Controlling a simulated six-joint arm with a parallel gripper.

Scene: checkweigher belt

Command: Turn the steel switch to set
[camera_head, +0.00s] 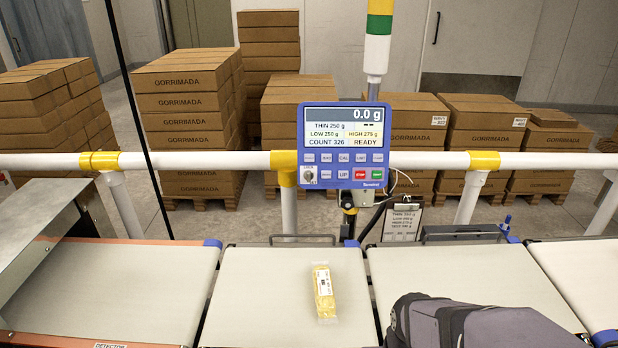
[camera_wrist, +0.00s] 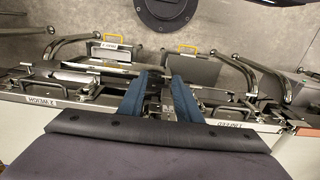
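The steel switch (camera_head: 309,175) is a small round key-type knob at the lower left of the blue control panel (camera_head: 343,148). Its set position is too small to read. The panel's screen reads 0.0 g, COUNT 326 and READY. My gripper (camera_wrist: 157,82) shows in the wrist view with two blue fingers apart and nothing between them. In the head view my dark padded arm lies low at the right, over the right belt, well below and in front of the panel. The switch does not show in the wrist view.
A yellow packet (camera_head: 325,293) lies on the middle belt (camera_head: 258,280). A white rail (camera_head: 232,161) with yellow joints runs behind the belts, and the panel is mounted at it. A clipboard (camera_head: 402,222) hangs right of the panel post. Stacked cartons (camera_head: 187,125) stand behind the rail.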

